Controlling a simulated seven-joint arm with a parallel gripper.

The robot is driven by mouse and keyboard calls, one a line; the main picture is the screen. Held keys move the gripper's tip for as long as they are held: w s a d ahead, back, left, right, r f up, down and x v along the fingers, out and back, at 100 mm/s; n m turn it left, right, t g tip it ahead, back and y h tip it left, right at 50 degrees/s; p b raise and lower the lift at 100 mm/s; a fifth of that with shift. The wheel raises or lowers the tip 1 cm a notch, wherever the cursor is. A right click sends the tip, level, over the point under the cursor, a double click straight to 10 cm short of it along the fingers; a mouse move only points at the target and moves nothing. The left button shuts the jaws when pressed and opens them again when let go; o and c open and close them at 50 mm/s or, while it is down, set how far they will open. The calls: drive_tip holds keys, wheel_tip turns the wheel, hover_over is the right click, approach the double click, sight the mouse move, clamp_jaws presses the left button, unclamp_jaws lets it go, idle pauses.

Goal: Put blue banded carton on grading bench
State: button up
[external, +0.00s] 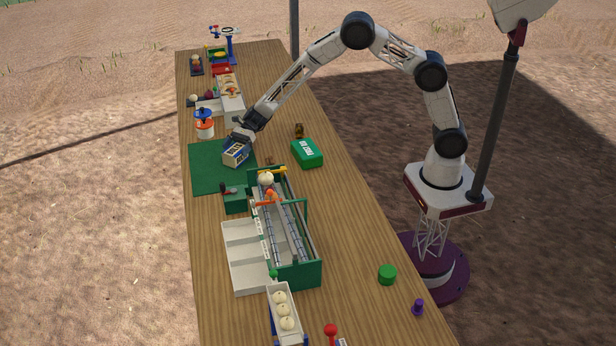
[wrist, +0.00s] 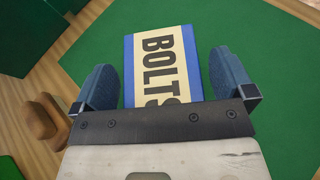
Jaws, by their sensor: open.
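The blue banded carton (external: 236,155) is blue with a cream band. It sits over the green mat (external: 205,175), below my gripper (external: 241,138) in the external view. In the wrist view the carton (wrist: 157,60) shows the word BOLTS, and the green mat (wrist: 265,50) is around it. My gripper (wrist: 165,82) is open, with one finger on each side of the carton's near part. A gap shows between the carton and each finger. The carton's near end is hidden behind my gripper. I cannot tell for sure which thing is the grading bench.
A green box (external: 307,153) lies right of the mat. A green-framed conveyor (external: 290,235) stands in front, with a white tray (external: 245,258) beside it. An orange-and-white container (external: 204,126) and a pale stand (external: 229,98) are behind. The table's right side has clear room.

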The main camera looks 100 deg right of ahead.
drive_tip(key=v, duration=1.2)
drive_tip(key=shift+r, duration=0.15)
idle(0.4)
drive_tip(key=s+a+r+n+g+h, duration=0.1)
drive_tip(key=s+a+r+n+g, duration=0.2)
drive_tip(key=s+a+r+n, duration=0.6)
drive_tip(key=s+a+r+n+g+h, duration=0.1)
drive_tip(key=s+a+r+n+g, duration=0.3)
drive_tip(key=s+a+r, duration=0.8)
drive_tip(key=s+a+n+h, duration=0.2)
drive_tip(key=s+a+n, duration=0.1)
drive_tip(key=s, duration=0.8)
drive_tip(key=s+a+n+h, duration=0.3)
drive_tip(key=s+n, duration=0.3)
drive_tip(key=s, duration=0.5)
drive_tip(key=s+a+n+h, duration=0.2)
drive_tip(key=s+a+n, duration=0.2)
drive_tip(key=s, duration=0.8)
drive_tip(key=shift+r+n+h, duration=0.4)
drive_tip(key=shift+r, duration=0.05)
